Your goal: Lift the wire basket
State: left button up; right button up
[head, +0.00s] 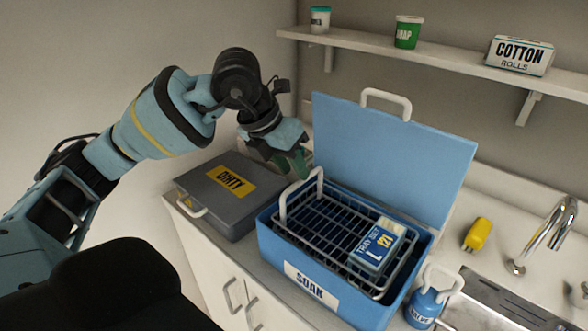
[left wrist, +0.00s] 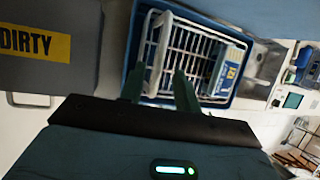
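The grey wire basket (head: 318,229) sits inside the blue SOAK box (head: 276,244), whose blue lid (head: 395,150) stands open. A pale handle (head: 283,205) rises at the basket's left end. A blue and white TRAY SET box (head: 377,245) lies in the basket's right part. My left gripper (head: 298,164) is just above and behind the handle, with green fingers pointing down. In the left wrist view its fingers (left wrist: 158,80) are apart, and the basket handle (left wrist: 151,50) shows between and beyond them. I see no grip on the handle. My right gripper is out of view.
A closed grey DIRTY case (head: 217,201) stands left of the box. A blue bottle (head: 425,305), a yellow object (head: 478,234) and a sink with a tap (head: 548,240) are at right. A shelf (head: 430,55) runs along the wall above.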

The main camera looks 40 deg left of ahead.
pick_arm(q)
jog(key=v, duration=0.6)
dwell(0.4)
